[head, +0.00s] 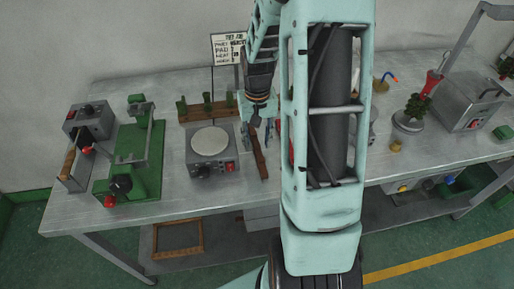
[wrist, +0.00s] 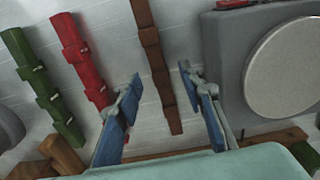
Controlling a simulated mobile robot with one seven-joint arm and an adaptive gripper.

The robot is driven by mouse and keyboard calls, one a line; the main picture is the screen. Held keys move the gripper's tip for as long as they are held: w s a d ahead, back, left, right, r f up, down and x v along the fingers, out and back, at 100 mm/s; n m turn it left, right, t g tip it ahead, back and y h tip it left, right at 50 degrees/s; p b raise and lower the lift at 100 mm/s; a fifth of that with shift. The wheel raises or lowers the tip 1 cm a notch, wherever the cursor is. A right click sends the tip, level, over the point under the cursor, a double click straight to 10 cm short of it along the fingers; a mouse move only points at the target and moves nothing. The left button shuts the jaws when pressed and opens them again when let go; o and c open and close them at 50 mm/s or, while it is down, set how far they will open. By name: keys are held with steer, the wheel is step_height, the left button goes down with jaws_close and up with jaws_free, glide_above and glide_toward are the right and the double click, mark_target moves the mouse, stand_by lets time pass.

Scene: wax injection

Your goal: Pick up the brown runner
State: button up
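The brown runner (wrist: 148,38) is a long, notched bar lying on the grey bench. It also shows in the head view (head: 259,158), just right of the hot plate. My gripper (wrist: 160,76) is open, with its two blue fingers on either side of the runner's line in the wrist view. The fingers look apart from the runner; their height above it is hard to tell. In the head view my gripper (head: 261,128) hangs over the runner's far part, which it partly hides.
A red runner (wrist: 82,58) and a green runner (wrist: 42,85) lie left of the brown one in the wrist view. The grey hot plate (head: 210,160) stands close on the other side. A wooden rack (head: 207,115) with green pieces stands behind the plate.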

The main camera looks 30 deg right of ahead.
mark_target(257, 149)
steer(key=shift+f, duration=1.45)
steer(key=shift+c, duration=0.4)
jaws_close()
